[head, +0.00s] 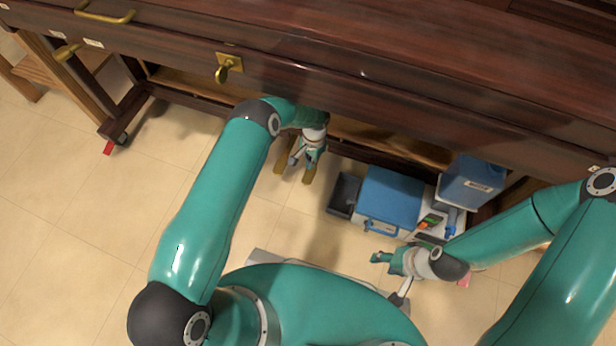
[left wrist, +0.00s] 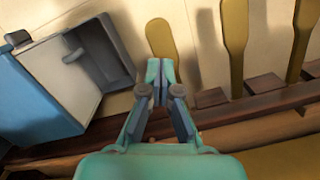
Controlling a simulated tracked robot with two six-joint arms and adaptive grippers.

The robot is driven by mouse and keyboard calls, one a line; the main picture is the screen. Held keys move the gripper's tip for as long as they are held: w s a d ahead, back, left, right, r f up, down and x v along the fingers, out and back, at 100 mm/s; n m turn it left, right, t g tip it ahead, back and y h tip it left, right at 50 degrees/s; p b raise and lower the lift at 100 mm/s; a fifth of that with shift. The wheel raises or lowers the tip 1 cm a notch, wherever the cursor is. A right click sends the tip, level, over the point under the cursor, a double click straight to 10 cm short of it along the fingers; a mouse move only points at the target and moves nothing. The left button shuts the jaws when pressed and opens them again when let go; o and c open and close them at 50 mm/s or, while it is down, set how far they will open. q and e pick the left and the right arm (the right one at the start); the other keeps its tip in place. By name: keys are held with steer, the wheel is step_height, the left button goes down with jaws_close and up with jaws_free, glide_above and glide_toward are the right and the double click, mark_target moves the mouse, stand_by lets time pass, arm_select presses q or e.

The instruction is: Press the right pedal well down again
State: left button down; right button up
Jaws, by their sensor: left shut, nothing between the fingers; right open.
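Brass pedals come out under the dark piano. The right pedal (left wrist: 162,42) is the one nearest the blue box in the left wrist view; it also shows in the head view (head: 309,172). My left gripper (head: 295,161) is shut and empty, and points down among the pedals. In the left wrist view its fingertips (left wrist: 157,68) overlap the right pedal behind its rounded front end. I cannot tell whether they touch it or how far down it is. The middle pedal (left wrist: 233,45) and left pedal (left wrist: 304,25) stand clear of the fingers. My right gripper (head: 386,278) is open and empty.
A blue-lidded box (head: 388,195) with a dark open tray (head: 344,193) stands right of the pedals. A blue container (head: 472,182) is further right. The piano's front edge (head: 400,95) overhangs my left forearm. Tiled floor (head: 150,210) is clear to the left.

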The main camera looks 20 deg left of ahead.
arm_select(q)
steer(key=shift+s+a+f+b, duration=0.15)
steer(key=shift+f+b, duration=0.6)
steer(key=shift+f, duration=1)
steer(key=shift+s+d+f+b, duration=0.15)
steer(key=shift+f+b, duration=0.6)
steer(key=shift+f, duration=0.95)
steer(key=shift+a, duration=0.1)
